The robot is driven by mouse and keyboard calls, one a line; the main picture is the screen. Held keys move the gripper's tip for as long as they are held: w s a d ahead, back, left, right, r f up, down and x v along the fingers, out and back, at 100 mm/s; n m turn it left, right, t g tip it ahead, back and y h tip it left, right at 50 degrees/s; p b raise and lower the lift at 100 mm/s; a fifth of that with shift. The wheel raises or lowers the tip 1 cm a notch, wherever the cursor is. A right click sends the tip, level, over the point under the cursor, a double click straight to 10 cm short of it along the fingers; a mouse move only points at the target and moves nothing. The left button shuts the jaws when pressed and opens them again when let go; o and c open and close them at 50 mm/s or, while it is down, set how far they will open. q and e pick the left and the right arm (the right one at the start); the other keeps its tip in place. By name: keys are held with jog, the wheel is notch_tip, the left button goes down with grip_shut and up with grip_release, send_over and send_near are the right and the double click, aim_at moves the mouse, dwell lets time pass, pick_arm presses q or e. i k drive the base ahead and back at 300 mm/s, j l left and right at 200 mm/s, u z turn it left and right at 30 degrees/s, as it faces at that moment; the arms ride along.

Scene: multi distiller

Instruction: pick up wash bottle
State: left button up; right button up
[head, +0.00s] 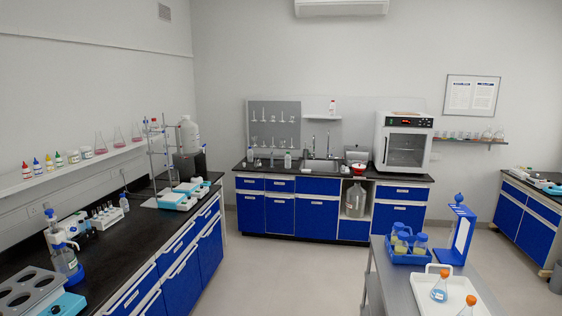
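I cannot tell for certain which bottle is the wash bottle. A small bottle (124,202) with a thin dark top stands on the left black bench (150,222), near the wall. Another small pale bottle (287,161) stands on the back counter (262,171), left of the sink. All three look upright and are too small to make out in detail. Neither of my grippers shows.
Blue-and-white apparatus (180,197) and a tube rack (107,217) crowd the left bench. A grey table (382,272) at the right front holds a blue crate (407,258), a blue stand (458,232) and a white tray (433,302) with flasks. The floor (285,265) between is clear.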

aim_at(287, 157)
jog(key=u, duration=0.2)
jog(key=i, duration=4)
jog(key=i+j, duration=0.1)
jog(key=i, duration=3.85)
jog(key=l+z, duration=0.05)
jog(key=l, duration=0.1)
